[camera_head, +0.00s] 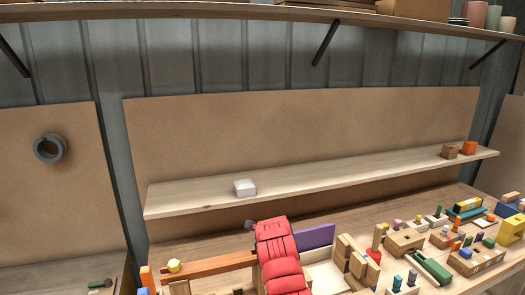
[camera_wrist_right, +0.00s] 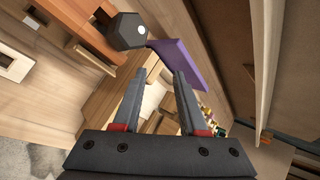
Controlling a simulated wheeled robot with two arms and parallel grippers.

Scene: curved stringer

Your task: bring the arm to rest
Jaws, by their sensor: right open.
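My right gripper (camera_wrist_right: 155,78) shows in the right wrist view with its two dark fingers apart and nothing between them. In the head view a red padded arm of mine reaches in from the bottom centre, over the workbench, and I cannot make out its fingers there. A dark hexagonal piece (camera_wrist_right: 122,31) lies beyond the left fingertip in the wrist view, apart from it. A purple board (camera_wrist_right: 186,55) stands beyond the fingers and also shows beside the arm in the head view (camera_head: 315,237). My left gripper is not in view.
A brown wooden beam (camera_head: 210,265) lies left of the arm. Wooden blocks and toys (camera_head: 405,240) crowd the bench at right. A shelf (camera_head: 330,181) behind holds a white box (camera_head: 245,188) and two small blocks at its right end; its middle is free.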

